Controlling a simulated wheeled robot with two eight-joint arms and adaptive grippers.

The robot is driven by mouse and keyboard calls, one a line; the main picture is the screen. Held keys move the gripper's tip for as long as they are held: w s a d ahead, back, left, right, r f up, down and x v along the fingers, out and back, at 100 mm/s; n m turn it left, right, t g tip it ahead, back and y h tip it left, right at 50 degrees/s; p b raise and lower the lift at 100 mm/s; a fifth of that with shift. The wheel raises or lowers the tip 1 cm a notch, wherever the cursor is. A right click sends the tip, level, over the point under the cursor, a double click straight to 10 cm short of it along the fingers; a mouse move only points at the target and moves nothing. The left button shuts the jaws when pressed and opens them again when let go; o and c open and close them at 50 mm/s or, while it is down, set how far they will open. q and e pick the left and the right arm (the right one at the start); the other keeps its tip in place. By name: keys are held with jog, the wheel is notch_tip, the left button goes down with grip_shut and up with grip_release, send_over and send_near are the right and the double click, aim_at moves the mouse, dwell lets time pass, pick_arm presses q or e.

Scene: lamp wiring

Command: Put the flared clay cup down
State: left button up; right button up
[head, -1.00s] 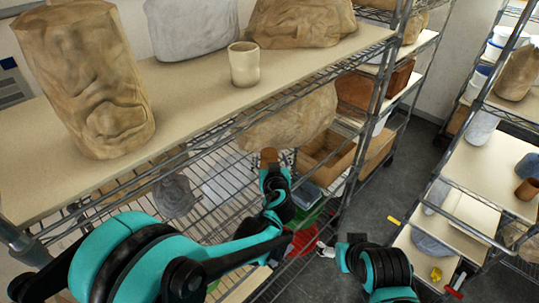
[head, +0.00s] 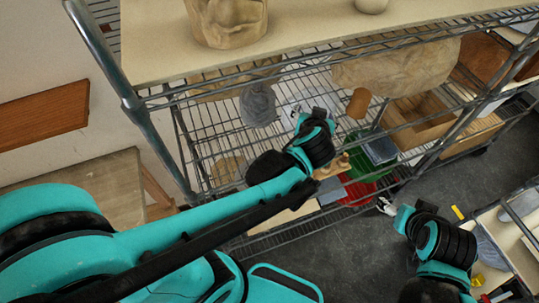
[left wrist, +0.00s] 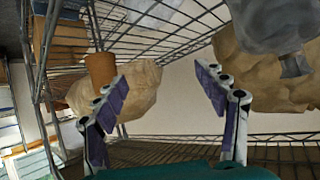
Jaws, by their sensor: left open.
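A terracotta-brown cup (head: 359,101), which I take for the flared clay cup, stands on the wire shelf, right of my left gripper (head: 314,118) in the head view. A gap shows between them. In the left wrist view the brown cup (left wrist: 101,68) is at the left, outside the spread fingers. My left gripper (left wrist: 165,92) is open, with nothing between its fingers. In the head view its fingers are mostly hidden by its wrist. My right gripper (head: 385,206) is small and low, outside the rack; its jaw state is unclear.
A large tan lump (head: 405,68) sits behind the cup, and a grey vessel (head: 258,104) stands left on the wire shelf. A cardboard box (head: 425,118) is to the right. Rack rails (head: 300,67) run above my left arm.

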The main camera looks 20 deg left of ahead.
pick_arm(q)
jog(key=s+a+g, duration=0.1)
jog(key=s+a, duration=0.1)
jog(key=s, duration=0.1)
jog(key=s+a+f, duration=0.1)
jog(key=s+a, duration=0.1)
jog(key=s, duration=0.1)
jog(key=s+a+g, duration=0.1)
jog(key=s+a, duration=0.1)
jog(key=s, duration=0.1)
jog(key=shift+a+f+g+h, duration=0.25)
jog(key=shift+f+g+h, duration=0.05)
jog(key=shift+f+h, duration=0.1)
jog(key=s+f+m+g+h, duration=0.1)
jog(key=s+f, duration=0.1)
jog(key=s, duration=0.5)
jog(key=shift+s+a+g+h, duration=0.25)
jog(key=shift+s+g+h, duration=0.05)
jog(key=shift+s+h, duration=0.1)
